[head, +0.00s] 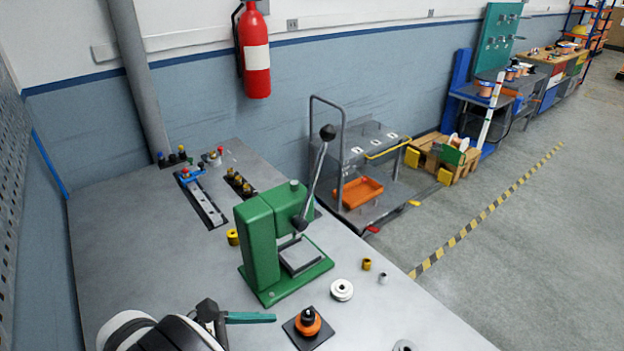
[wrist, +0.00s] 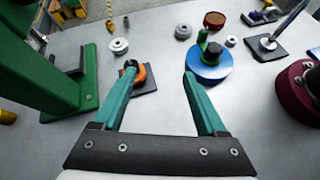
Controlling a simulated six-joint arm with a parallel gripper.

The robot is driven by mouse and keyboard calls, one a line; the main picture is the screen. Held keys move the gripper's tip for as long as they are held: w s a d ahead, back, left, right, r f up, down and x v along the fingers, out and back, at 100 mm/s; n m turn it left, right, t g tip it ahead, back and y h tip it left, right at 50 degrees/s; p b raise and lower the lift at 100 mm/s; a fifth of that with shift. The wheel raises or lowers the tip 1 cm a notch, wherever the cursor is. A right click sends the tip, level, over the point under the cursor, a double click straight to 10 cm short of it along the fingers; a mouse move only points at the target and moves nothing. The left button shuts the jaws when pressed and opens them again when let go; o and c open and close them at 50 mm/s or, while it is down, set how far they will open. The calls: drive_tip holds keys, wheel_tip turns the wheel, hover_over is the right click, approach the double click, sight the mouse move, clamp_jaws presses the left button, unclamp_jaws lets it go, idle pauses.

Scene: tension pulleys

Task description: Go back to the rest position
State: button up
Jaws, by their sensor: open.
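My gripper (head: 272,318) is at the bottom left in the head view, over the grey table. In the wrist view my gripper (wrist: 160,76) has its two teal fingers spread wide, with nothing between them. An orange pulley with a black top (head: 308,320) sits on a black square pad (head: 309,342), to the right of my gripper. In the wrist view the orange pulley (wrist: 140,76) shows behind the left fingertip, which partly hides it; I cannot tell the gap. A white pulley (head: 342,290) lies on the table beyond it.
A green press (head: 262,243) with a raised lever stands mid-table. Small yellow bushings (head: 367,264) lie nearby. The wrist view shows a blue disc (wrist: 208,66) with a green part, a dark red part (wrist: 299,88) and a black pad (wrist: 268,48).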

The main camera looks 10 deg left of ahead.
drive_tip(key=s+d+r+m+g+y, duration=0.3)
drive_tip(key=s+d+r+m+g, duration=0.15)
drive_tip(key=d+m, duration=0.45)
drive_tip(key=s+d+r+m+g+y, duration=0.3)
drive_tip(key=s+d+r+m+g, duration=0.15)
drive_tip(key=d+m, duration=0.45)
drive_tip(key=s+d+m+t+y, duration=0.1)
drive_tip(key=s+m+t+y, duration=0.1)
drive_tip(key=s+m+y, duration=0.4)
drive_tip(key=s+m, duration=0.2)
drive_tip(key=m, duration=0.2)
drive_tip(key=shift+s+f+t, duration=0.15)
drive_tip(key=shift+f+t, duration=0.2)
drive_tip(key=shift+t, duration=0.05)
